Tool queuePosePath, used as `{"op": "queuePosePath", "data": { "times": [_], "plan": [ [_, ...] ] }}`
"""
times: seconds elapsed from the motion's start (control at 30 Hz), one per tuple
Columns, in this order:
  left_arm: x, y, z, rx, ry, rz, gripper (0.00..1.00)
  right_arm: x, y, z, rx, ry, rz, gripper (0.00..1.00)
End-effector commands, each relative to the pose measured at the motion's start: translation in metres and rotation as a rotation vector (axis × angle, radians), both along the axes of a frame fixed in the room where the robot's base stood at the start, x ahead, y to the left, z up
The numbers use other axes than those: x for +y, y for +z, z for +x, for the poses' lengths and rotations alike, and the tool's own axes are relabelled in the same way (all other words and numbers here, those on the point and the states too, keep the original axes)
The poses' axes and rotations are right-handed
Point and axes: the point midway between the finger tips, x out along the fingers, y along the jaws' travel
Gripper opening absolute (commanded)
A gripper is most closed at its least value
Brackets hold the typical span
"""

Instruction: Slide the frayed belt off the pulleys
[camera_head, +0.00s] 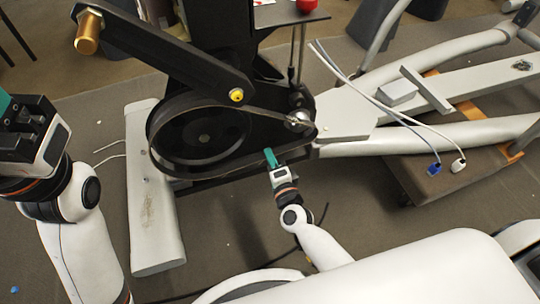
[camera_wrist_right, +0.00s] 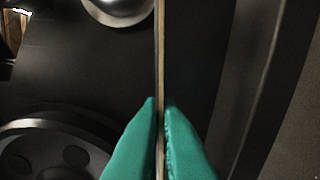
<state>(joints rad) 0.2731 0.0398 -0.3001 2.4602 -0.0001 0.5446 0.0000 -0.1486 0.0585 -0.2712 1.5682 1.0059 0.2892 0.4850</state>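The frayed belt (camera_wrist_right: 160,60) is a thin dark strip with a tan edge, running straight up the right wrist view. In the head view it runs between the large black pulley (camera_head: 204,139) and the small silver pulley (camera_head: 299,117). My right gripper (camera_head: 271,157) is at the lower run of the belt, between the pulleys. Its teal fingertips (camera_wrist_right: 160,125) press on the belt from both sides. My left gripper (camera_head: 6,103) is at the left picture edge, far from the belt; its fingers are partly cut off, so its opening cannot be told.
A black crank arm (camera_head: 165,45) with a brass end crosses above the large pulley. The white base foot (camera_head: 153,200) lies at left. White cables with a blue connector (camera_head: 434,170) hang at right over a brown trolley (camera_head: 450,182).

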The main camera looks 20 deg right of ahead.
Motion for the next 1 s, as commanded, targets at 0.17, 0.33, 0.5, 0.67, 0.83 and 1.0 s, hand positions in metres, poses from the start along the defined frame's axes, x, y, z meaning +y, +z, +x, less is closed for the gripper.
{"op": "queuePosePath", "data": {
  "times": [0.17,0.33,0.5,0.67,0.83,1.0],
  "plan": [
    [0.000,-0.001,0.001,0.004,-0.001,0.000,0.59,0.000,0.000,-0.002,-0.001,0.000,0.000,0.00],
    [0.000,-0.001,0.001,0.005,-0.001,0.001,0.59,0.000,0.000,-0.001,-0.001,0.000,0.001,0.00],
    [0.000,0.000,0.001,0.005,0.000,0.000,0.59,0.000,0.000,-0.006,0.001,0.000,0.000,0.00],
    [0.000,0.002,0.001,0.003,0.000,0.001,0.59,-0.001,0.000,-0.015,0.001,0.000,0.001,0.00],
    [0.000,0.001,0.002,0.007,0.000,0.000,0.59,-0.001,0.000,-0.026,0.001,0.000,0.001,0.00],
    [0.000,-0.002,0.004,0.025,-0.001,0.000,0.59,-0.001,0.000,-0.036,0.001,0.001,0.000,0.00]
  ]
}}
